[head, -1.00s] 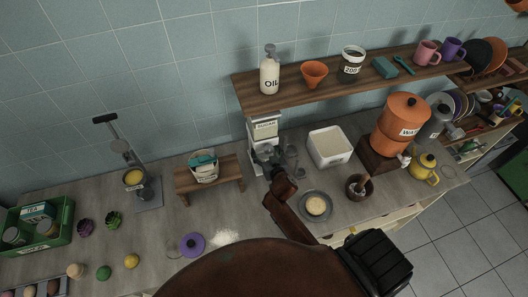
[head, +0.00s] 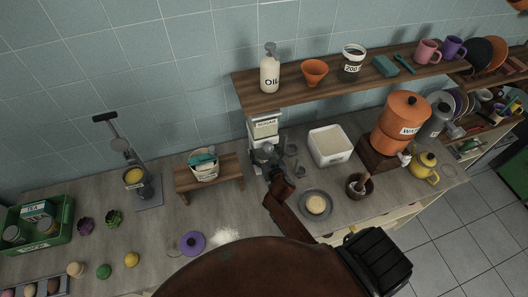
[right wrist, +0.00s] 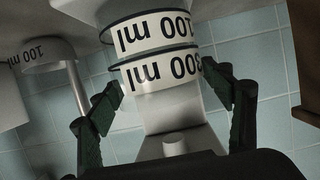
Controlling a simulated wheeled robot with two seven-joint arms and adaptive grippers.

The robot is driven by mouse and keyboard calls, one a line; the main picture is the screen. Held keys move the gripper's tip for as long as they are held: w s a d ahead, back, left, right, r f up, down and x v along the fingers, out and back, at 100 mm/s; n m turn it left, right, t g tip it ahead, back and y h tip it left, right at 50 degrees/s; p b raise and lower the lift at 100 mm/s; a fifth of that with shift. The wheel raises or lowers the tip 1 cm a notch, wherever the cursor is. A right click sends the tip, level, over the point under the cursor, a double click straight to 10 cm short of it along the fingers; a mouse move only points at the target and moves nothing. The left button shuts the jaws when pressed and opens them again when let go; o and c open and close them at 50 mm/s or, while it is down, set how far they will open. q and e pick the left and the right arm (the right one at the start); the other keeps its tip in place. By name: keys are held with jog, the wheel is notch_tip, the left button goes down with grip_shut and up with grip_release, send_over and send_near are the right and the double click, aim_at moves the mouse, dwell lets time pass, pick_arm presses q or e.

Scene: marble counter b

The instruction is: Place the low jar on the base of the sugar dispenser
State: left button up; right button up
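The sugar dispenser (head: 266,127) stands upright against the wall, under the left end of the shelf. My right gripper (head: 264,156) is directly in front of its lower part and hides much of its base. In the right wrist view, which looks upside down, the right gripper (right wrist: 168,84) has a fingertip at each side of a pale band marked in ml, which I take as the low jar (right wrist: 160,75). It appears shut on the jar. Another ml band (right wrist: 152,35) lies just beyond; I cannot tell whether they touch. My left gripper is out of view.
A white square tub (head: 330,147) stands right of the dispenser, with small measuring cups (head: 291,160) between them. A grey plate (head: 316,204) and a mortar (head: 359,186) are nearer. A wooden stand (head: 222,176) is to the left; the shelf (head: 345,77) hangs above.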

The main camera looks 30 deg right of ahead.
jog(key=shift+o, duration=1)
jog(key=shift+s+r, duration=0.1)
jog(key=shift+r, duration=0.15)
jog(key=v, duration=1.1)
jog(key=shift+s, duration=0.4)
